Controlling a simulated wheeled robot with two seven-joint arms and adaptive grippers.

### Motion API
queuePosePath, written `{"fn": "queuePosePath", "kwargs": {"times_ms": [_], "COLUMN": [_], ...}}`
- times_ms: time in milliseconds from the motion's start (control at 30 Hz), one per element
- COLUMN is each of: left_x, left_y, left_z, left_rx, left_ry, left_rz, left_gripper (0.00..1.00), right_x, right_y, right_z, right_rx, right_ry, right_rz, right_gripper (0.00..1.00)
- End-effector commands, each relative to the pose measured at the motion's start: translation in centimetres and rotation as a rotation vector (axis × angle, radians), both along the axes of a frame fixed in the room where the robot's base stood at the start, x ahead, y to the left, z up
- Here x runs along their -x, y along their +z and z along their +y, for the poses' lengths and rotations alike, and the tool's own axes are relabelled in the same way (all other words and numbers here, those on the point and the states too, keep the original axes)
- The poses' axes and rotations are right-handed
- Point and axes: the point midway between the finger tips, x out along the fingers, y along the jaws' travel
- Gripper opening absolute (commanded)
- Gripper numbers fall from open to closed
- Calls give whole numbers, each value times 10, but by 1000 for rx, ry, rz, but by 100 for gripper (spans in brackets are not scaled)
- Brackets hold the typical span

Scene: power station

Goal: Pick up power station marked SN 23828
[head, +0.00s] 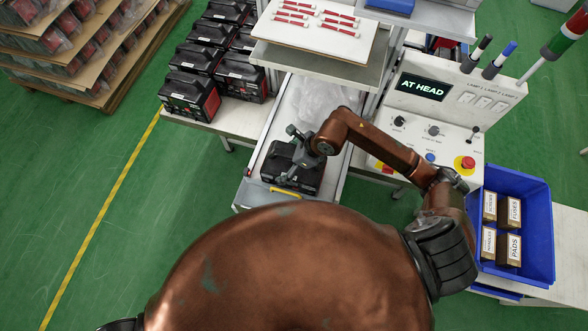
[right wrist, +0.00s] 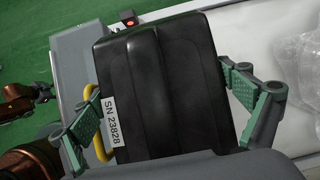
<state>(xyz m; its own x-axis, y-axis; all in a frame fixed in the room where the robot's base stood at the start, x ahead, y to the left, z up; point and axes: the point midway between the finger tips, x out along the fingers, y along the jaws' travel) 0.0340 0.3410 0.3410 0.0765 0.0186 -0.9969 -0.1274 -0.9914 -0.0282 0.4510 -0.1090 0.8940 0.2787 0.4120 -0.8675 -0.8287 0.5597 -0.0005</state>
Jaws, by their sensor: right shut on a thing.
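The power station marked SN 23828 (right wrist: 160,85) is a black box with a white label on its left side, readable in the right wrist view. It also shows in the head view (head: 309,182), at the near end of a pale tray-like bed (head: 280,118). My right gripper (head: 293,160) is over it from above. In the right wrist view, its green-padded fingers (right wrist: 168,100) are on opposite sides of the box, shut on it. I cannot tell whether the box is lifted off the bed.
More black power stations (head: 210,70) stand on a bench at the left. A white shelf (head: 318,38) with red-and-white items overhangs the bed; clear plastic (head: 315,98) lies farther back. A control panel (head: 440,110) reading AT HEAD and a blue bin (head: 540,225) with boxes stand right.

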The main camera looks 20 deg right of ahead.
Motion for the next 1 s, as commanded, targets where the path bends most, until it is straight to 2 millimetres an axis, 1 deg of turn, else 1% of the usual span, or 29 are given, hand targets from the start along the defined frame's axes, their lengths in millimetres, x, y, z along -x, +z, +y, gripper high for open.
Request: {"fn": "queuePosePath", "kwargs": {"times_ms": [33, 67, 467, 500, 700, 833, 900, 1000], "left_x": [0, 0, 1, 1, 0, 0, -1, -1], "left_y": [0, 0, 0, 0, 0, 5, 8, 6], "left_z": [0, 0, 0, 0, 0, 0, 0, 0], "left_rx": [0, 0, 0, 0, 0, 0, 0, 0], "left_ry": [0, 0, 0, 0, 0, 0, 0, 0], "left_rz": [0, 0, 1, 1, 1, -1, -2, -2], "left_gripper": [40, 40, 40, 40, 40, 40, 40, 40], "right_x": [0, 0, 0, -2, -2, -1, -1, -3], "right_y": [0, 0, -1, 4, 4, 8, 12, 26], "right_z": [0, 0, 0, 2, 2, 2, 2, 2], "right_rx": [0, 0, 0, -7, -6, -7, -7, -7], "right_ry": [0, 0, 0, 1, 1, 0, 1, 3], "right_rz": [1, 1, 2, -7, -7, -6, -7, -13], "right_gripper": [66, 64, 37, 36, 36, 36, 36, 36]}}
